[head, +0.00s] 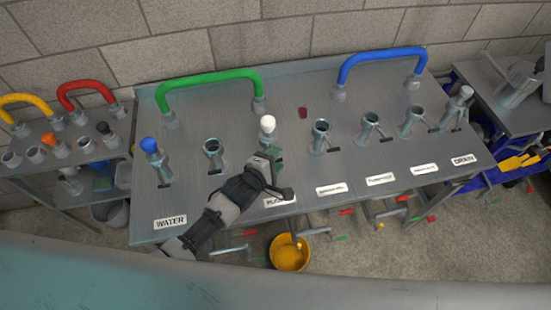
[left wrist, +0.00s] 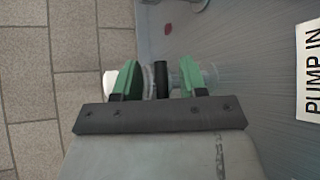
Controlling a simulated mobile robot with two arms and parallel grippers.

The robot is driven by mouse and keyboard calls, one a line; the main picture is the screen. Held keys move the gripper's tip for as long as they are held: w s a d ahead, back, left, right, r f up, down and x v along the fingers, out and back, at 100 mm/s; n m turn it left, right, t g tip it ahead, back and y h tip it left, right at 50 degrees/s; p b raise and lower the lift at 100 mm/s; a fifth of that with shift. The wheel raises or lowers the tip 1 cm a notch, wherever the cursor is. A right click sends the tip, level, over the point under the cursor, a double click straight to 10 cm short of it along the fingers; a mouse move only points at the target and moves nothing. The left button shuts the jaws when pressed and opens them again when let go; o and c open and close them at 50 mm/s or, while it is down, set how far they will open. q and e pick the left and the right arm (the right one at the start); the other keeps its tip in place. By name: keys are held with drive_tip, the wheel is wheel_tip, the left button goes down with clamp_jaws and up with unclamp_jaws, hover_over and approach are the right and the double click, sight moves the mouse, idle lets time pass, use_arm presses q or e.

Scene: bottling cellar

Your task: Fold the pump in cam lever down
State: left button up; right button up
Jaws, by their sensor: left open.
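The pump in coupling is a grey metal stub with a white cap (head: 267,124) on the steel table, behind the partly covered pump in label (head: 280,199). My left gripper (head: 274,160) is just in front of it and hides its lower part. In the left wrist view the open green jaws (left wrist: 160,76) stand on either side of a grey fitting with a black part (left wrist: 161,80); the white cap (left wrist: 110,84) shows beyond the left jaw. I cannot clearly make out the cam lever or whether the jaws touch it. My right gripper is not in view.
The water coupling with blue cap (head: 150,146) and an open coupling (head: 213,150) stand to the left. Several more couplings stand to the right, towards drain (head: 464,160). Green (head: 210,77) and blue (head: 382,53) hoses arch behind. A yellow bucket (head: 289,258) is below the front edge.

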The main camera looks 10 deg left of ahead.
use_arm(q)
clamp_jaws()
drive_tip(key=shift+s+f+t+b, duration=0.3)
drive_tip(key=shift+f+b, duration=0.2)
drive_tip(key=shift+b, duration=0.25)
wheel_tip(320, 180, down, 4)
drive_tip(key=m+t+h+b, duration=0.1)
drive_tip(key=m+t+b, duration=0.2)
drive_tip(key=b, duration=0.6)
drive_tip(key=shift+m+b, duration=0.3)
drive_tip(key=shift+m, duration=0.1)
drive_tip(key=shift+f+m+t+h+b, duration=0.1)
drive_tip(key=shift+m+t+h+b, duration=0.4)
drive_tip(key=shift+b, duration=0.3)
drive_tip(key=shift+c, duration=0.5)
unclamp_jaws()
drive_tip(key=shift+w, duration=0.15)
drive_tip(key=shift+o, duration=0.5)
drive_tip(key=shift+r, duration=0.25)
